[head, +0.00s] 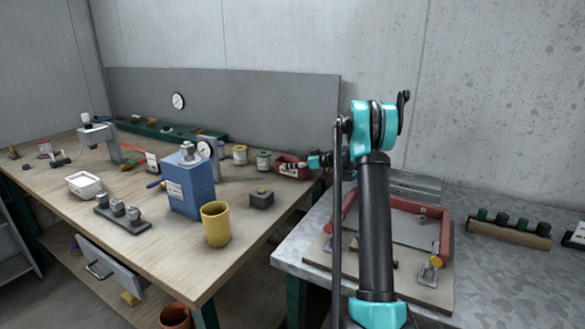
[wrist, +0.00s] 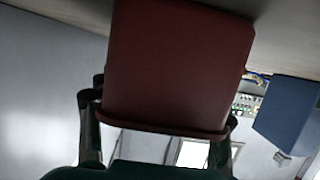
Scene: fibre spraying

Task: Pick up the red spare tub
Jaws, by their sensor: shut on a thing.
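The red spare tub (head: 291,168), with a pale label on its front, is at the back right of the wooden bench, near the grey back panel. My gripper (head: 316,161) reaches it from the right and is shut on it. In the wrist view the red tub (wrist: 177,65) fills the upper middle, with its rim toward me, between the two dark fingers of my gripper (wrist: 160,130). I cannot tell whether the tub's base touches the bench.
A blue box-shaped unit (head: 190,188), a yellow cup (head: 215,224) and a small dark block (head: 261,198) stand nearer. A metal-topped table (head: 290,255) with a red-edged frame is to the right.

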